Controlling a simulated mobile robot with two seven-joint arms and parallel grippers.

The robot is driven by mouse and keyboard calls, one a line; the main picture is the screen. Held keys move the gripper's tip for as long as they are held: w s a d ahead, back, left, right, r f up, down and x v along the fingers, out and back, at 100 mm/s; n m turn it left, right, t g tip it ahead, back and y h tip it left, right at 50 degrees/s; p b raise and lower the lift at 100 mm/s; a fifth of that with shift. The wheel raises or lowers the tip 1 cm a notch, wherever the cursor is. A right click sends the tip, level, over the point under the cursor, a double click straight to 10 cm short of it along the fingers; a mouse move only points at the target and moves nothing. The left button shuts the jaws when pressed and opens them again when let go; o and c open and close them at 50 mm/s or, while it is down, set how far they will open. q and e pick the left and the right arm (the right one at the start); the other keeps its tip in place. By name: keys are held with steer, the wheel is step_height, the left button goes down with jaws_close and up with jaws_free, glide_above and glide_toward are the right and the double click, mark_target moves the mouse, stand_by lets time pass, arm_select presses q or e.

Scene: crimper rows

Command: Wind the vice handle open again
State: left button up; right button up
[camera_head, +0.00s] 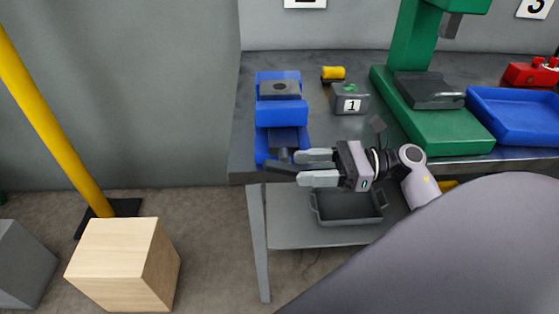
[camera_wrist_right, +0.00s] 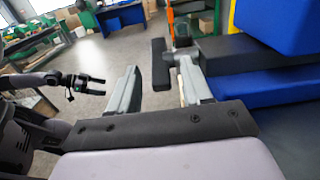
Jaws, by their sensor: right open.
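The blue vice (camera_head: 281,112) stands at the left end of the grey bench. Its dark bar handle (camera_head: 279,166) is at the vice's front, by the bench edge. My right gripper (camera_head: 301,168) is open, its two pale fingers pointing left at the handle. In the right wrist view the dark handle bar (camera_wrist_right: 160,64) shows between the spread fingertips (camera_wrist_right: 160,82), and the blue vice body (camera_wrist_right: 262,82) fills the right side. I cannot tell whether the fingers touch the bar. My left gripper (camera_wrist_right: 88,85) shows small and dark at the left of the wrist view, its fingers apart.
A grey block marked 1 (camera_head: 350,99) and a yellow cylinder (camera_head: 333,73) are right of the vice. A green press (camera_head: 430,128) and a blue tray (camera_head: 515,141) stand farther right. A grey bin (camera_head: 348,222) sits on the lower shelf. A wooden block (camera_head: 112,265) is on the floor.

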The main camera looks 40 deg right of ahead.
mark_target(294, 167)
steer(key=p+x, duration=0.1)
steer(key=x, duration=0.3)
steer(key=shift+r, duration=0.15)
steer(key=shift+w+a, duration=0.2)
steer(key=shift+a, duration=0.25)
steer(key=shift+c, duration=0.3)
jaws_close()
steer(key=shift+g, duration=0.3)
